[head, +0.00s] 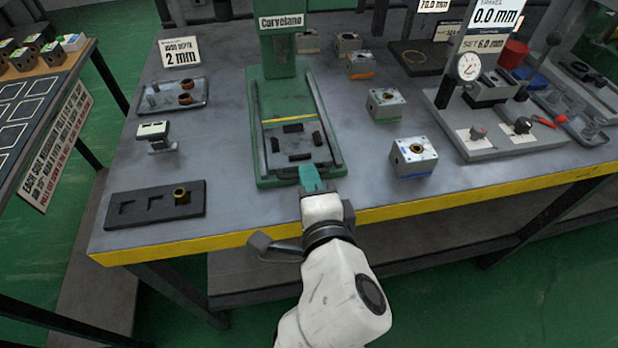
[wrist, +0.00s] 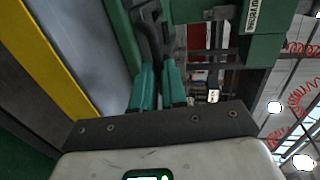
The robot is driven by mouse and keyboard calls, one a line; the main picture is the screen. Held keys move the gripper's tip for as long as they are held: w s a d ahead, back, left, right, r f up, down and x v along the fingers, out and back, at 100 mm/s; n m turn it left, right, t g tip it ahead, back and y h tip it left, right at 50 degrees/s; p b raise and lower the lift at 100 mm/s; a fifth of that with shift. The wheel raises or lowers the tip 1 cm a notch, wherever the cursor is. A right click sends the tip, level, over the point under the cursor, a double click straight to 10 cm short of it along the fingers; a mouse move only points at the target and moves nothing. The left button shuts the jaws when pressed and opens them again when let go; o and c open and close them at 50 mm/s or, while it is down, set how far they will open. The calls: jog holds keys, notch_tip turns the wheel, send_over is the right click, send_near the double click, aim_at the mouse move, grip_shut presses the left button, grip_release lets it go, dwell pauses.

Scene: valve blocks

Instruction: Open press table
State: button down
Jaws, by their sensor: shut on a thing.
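The green press (head: 280,45) stands at the back of the bench. Its grey press table (head: 318,153) lies between green rails at the front of the base and bears several black blocks. A yellow stripe crosses behind them. My gripper (head: 312,178) is at the front edge of the press table, low, from the bench's front side. In the wrist view my gripper's teal fingers (wrist: 158,75) are shut on a dark handle (wrist: 150,42).
Valve blocks (head: 413,157) stand right of the press. A black tray with a bushing (head: 155,205) and a small stamp-like tool (head: 154,135) lie left. A gauge stand (head: 468,68) is at right. The yellow bench edge (head: 200,246) runs below my arm.

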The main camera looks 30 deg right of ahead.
jog(key=c, duration=1.2)
grip_release()
jog(key=shift+o, duration=0.2)
jog(key=shift+s, duration=0.1)
jog(key=b+v, duration=0.1)
jog(key=v, duration=0.9)
jog(key=shift+s, duration=0.25)
jog(key=shift+a, duration=0.1)
jog(key=s+d+f+n+g, duration=0.1)
jog(key=d+f+n+g, duration=0.35)
jog(key=f, duration=0.35)
jog(key=s+d+f+n+g, duration=0.1)
jog(key=d+f+n+g, duration=0.2)
jog(key=d+f+n, duration=0.35)
jog(key=s+d+f+n+g+y, duration=0.2)
jog(key=s+f+n+g, duration=0.15)
jog(key=f+n, duration=0.2)
jog(key=s+d+f+n+g+y, duration=0.1)
jog(key=s+f+n+g+y, duration=0.15)
jog(key=s+f+n, duration=0.35)
notch_tip(320, 180, up, 13)
jog(key=m+p, duration=0.1)
jog(key=p, duration=1.3)
jog(key=shift+w, duration=0.3)
